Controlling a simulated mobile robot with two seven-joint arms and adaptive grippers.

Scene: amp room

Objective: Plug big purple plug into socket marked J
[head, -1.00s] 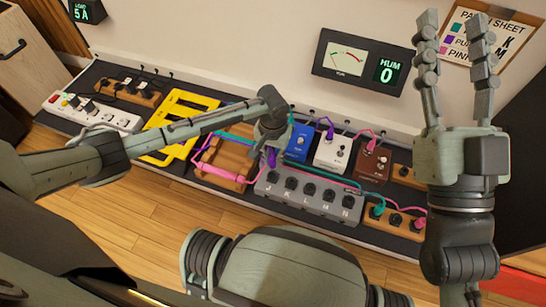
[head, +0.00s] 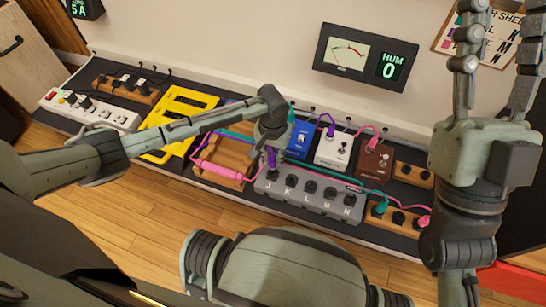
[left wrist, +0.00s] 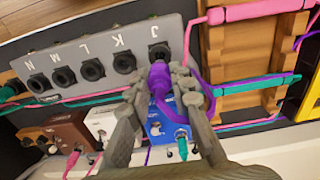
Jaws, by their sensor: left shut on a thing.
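The big purple plug (head: 271,158) is held upright in my left gripper (head: 272,146), which is shut on it. The plug's lower end is at the socket marked J (head: 268,176), at the left end of the grey socket box (head: 318,200). In the left wrist view the purple plug (left wrist: 160,78) sits between the fingertips, in line with the J socket (left wrist: 158,53) and overlapping its near edge. I cannot tell whether its tip is inside. My right gripper (head: 502,40) is open and empty, raised with its fingers up at the right.
Blue (head: 300,140), white (head: 332,150) and brown (head: 374,160) pedals stand behind the box. A wooden frame (head: 222,158) with pink and teal cables lies left of it. A wooden socket block (head: 398,216) stands at right. The HUM display (head: 391,67) reads 0.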

